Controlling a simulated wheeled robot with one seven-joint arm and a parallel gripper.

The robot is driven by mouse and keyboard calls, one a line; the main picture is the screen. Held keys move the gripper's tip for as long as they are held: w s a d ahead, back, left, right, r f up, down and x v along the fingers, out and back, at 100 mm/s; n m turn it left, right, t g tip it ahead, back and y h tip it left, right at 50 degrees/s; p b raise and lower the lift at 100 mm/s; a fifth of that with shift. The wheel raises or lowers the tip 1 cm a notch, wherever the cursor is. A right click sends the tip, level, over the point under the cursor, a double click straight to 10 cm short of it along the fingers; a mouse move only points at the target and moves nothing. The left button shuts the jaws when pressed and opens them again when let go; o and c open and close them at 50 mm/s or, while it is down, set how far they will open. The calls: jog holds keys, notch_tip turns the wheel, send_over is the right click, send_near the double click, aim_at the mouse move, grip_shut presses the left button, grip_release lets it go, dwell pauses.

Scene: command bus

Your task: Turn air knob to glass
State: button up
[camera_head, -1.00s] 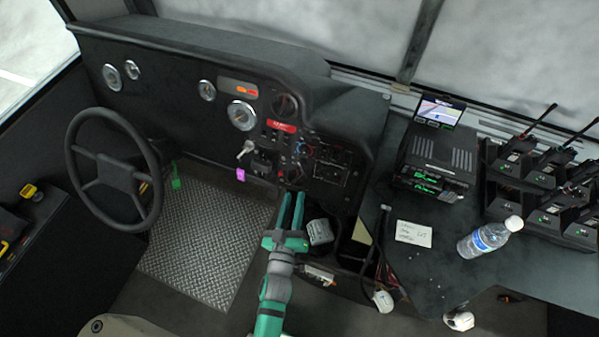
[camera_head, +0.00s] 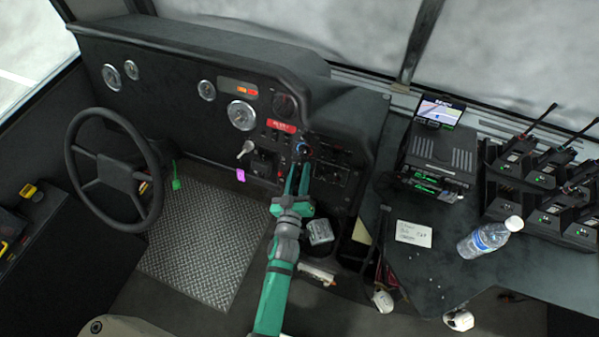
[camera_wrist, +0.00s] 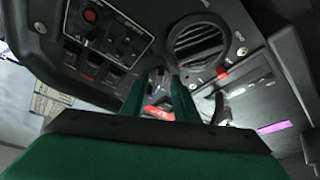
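The dashboard control panel (camera_head: 335,172) carries small switches and dials. A small round dial with blue and red marks (camera_head: 304,149) sits on it just beyond my fingertips and may be the air knob; its lettering is too small to read. My green gripper (camera_head: 298,170) points up at this panel, with a narrow gap between its fingers. In the wrist view the gripper (camera_wrist: 162,76) has its fingertips on either side of a small greyish shape, partly hidden. I cannot tell whether they touch it.
A round air vent (camera_wrist: 198,45) and a rocker-switch panel (camera_wrist: 103,42) flank the fingers. The key (camera_head: 246,148) and pink tag (camera_head: 240,175) hang to the left. The steering wheel (camera_head: 150,205) is farther left.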

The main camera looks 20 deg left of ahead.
grip_shut()
jog(key=shift+d, duration=0.1)
jog(key=shift+r+m, duration=0.1)
jog(key=shift+m, duration=0.3)
jog(key=m+h, duration=0.1)
jog(key=m, duration=0.1)
jog(key=m+h, duration=0.1)
jog(key=m, duration=0.1)
jog(key=shift+a+t, duration=0.2)
jog(key=shift+t, duration=0.2)
jog(key=m+h, duration=0.1)
jog(key=m, duration=0.1)
jog(key=m+h, duration=0.1)
jog(key=m, duration=0.1)
jog(key=m+h, duration=0.1)
jog(key=m, duration=0.1)
jog(key=shift+a+m, duration=0.3)
jog(key=shift+a, duration=0.05)
jog(key=shift+r+m, duration=0.1)
jog(key=shift+m, duration=0.2)
